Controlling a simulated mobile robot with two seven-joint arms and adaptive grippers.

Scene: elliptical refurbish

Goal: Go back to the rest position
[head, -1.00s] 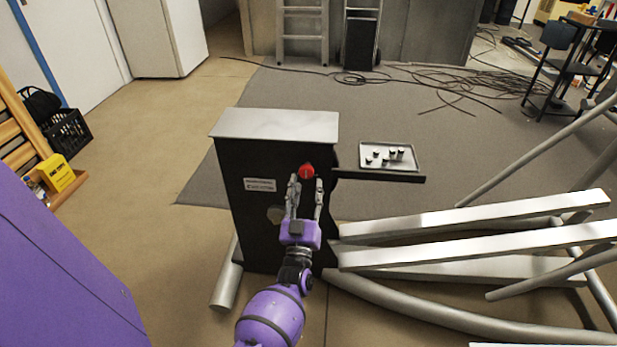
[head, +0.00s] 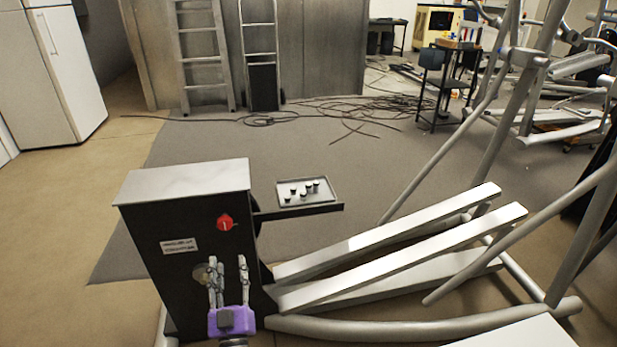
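My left gripper (head: 229,264) is in front of the lower part of the elliptical's black housing (head: 140,237). Its two fingers point up and stand apart, with nothing between them. A red knob (head: 225,223) is on the front of the housing, above the fingertips and clear of them. A white label (head: 179,246) is to the left of the knob. My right gripper is not in view.
A tray (head: 318,187) with several small dark pieces rests on a shelf beside the housing. Silver pedal beams (head: 390,245) and tubes spread to the right. Cables (head: 375,108) lie across the floor behind. The grey mat (head: 200,140) behind the housing is mostly bare.

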